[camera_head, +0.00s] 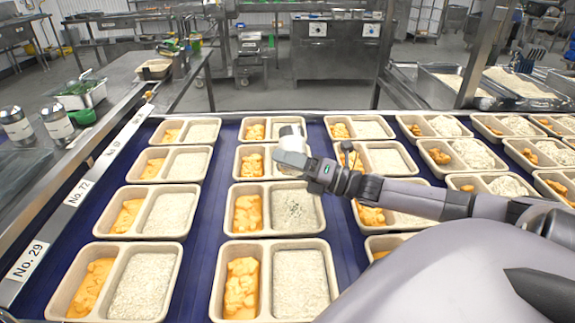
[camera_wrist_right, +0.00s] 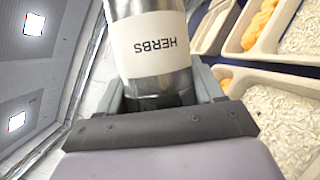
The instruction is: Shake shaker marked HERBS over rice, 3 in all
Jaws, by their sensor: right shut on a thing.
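My right gripper (camera_head: 293,158) reaches in from the right over the middle column of trays, shut on a shaker. The shaker (camera_head: 291,136) shows as a small white shape at the gripper, partly hidden by it. In the right wrist view the shaker (camera_wrist_right: 150,48) is a metal cylinder with a white label reading HERBS, upside down in the picture. It sits between the jaws. Below the gripper, a tray (camera_head: 236,212) holds orange food at left and rice (camera_head: 294,211) at right. This rice has dark specks on it. My left gripper is not in view.
Several similar two-part trays stand in rows on the blue belt (camera_head: 199,255). Two more shakers (camera_head: 16,125) (camera_head: 57,123) stand on the left side counter, near a container of greens (camera_head: 82,95). Large rice bins (camera_head: 515,85) are at the back right.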

